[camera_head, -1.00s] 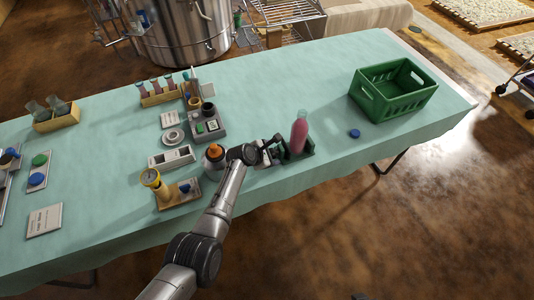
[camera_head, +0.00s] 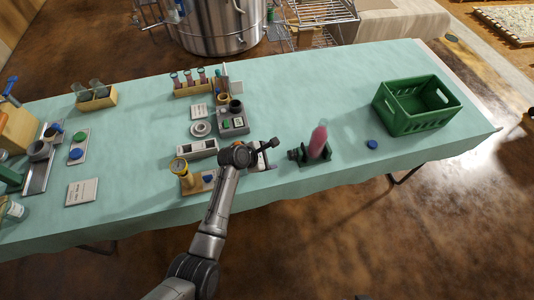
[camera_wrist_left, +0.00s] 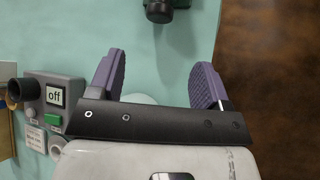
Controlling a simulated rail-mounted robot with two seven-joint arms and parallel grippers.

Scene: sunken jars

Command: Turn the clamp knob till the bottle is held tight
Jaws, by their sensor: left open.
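The clamp (camera_head: 317,158) stands near the table's front edge, with the pink bottle (camera_head: 319,140) upright in it. Its dark knob (camera_head: 295,155) sticks out on the clamp's left side. I cannot tell how tight the jaws are on the bottle. My left gripper (camera_head: 271,145) is open and empty, to the left of the knob and apart from it. In the left wrist view the two purple-padded fingers (camera_wrist_left: 158,80) are spread, and the dark knob (camera_wrist_left: 160,10) shows beyond them at the top edge. My right gripper is not in view.
A green crate (camera_head: 420,108) and a blue cap (camera_head: 371,144) are to the right.

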